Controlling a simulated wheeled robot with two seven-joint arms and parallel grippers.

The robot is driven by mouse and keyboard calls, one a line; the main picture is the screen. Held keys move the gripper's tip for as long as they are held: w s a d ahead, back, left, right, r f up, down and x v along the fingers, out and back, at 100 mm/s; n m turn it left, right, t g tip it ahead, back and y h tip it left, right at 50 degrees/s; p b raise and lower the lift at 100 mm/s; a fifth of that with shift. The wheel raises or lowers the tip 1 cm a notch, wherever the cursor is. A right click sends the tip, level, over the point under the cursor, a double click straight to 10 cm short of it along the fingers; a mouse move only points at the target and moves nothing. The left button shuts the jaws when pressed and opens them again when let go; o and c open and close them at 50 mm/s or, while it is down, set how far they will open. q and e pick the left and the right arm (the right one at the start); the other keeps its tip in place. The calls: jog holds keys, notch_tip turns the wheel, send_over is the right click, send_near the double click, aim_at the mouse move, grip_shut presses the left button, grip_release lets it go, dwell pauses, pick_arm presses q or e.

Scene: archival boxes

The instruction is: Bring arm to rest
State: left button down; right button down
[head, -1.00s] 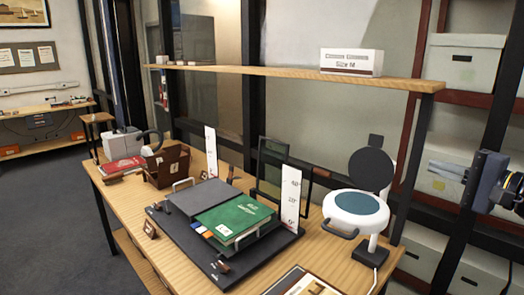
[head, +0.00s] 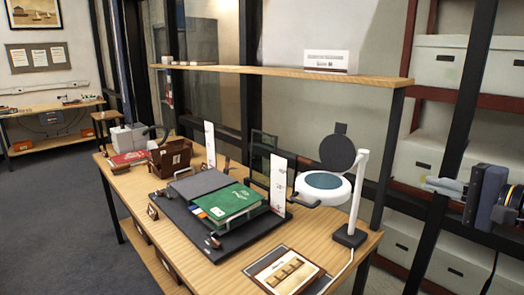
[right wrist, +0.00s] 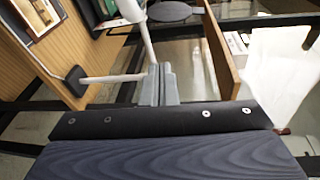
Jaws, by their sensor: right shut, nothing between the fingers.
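My right gripper (head: 430,185) is at the right edge of the head view, right of the workbench (head: 240,270) and in front of the shelving. Its fingers are shut with nothing between them. The right wrist view shows the closed fingers (right wrist: 158,85) with the lamp's pale post passing behind them. My left gripper is not in view.
The lamp (head: 326,187) stands at the bench's right end. A green book (head: 228,203) lies on a dark cradle board. A framed picture (head: 285,272) lies at the front. Archival boxes (head: 450,65) fill the shelving (head: 455,150) at right. Floor (head: 60,220) is clear at left.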

jog(key=s+a+f+n+g+h+p, duration=0.1)
jog(key=s+a+f+n+g, duration=0.5)
jog(key=s+a+f, duration=0.7)
jog(key=s+a+f+n+g+h, duration=0.2)
jog(key=s+a+f+n+h, duration=0.1)
jog(key=s+f, duration=0.7)
jog(key=shift+s+a+f+n+p, duration=0.4)
jog(key=shift+s+a+n+p, duration=0.15)
jog(key=shift+n, duration=0.55)
jog(key=shift+g, duration=0.3)
dwell(0.4)
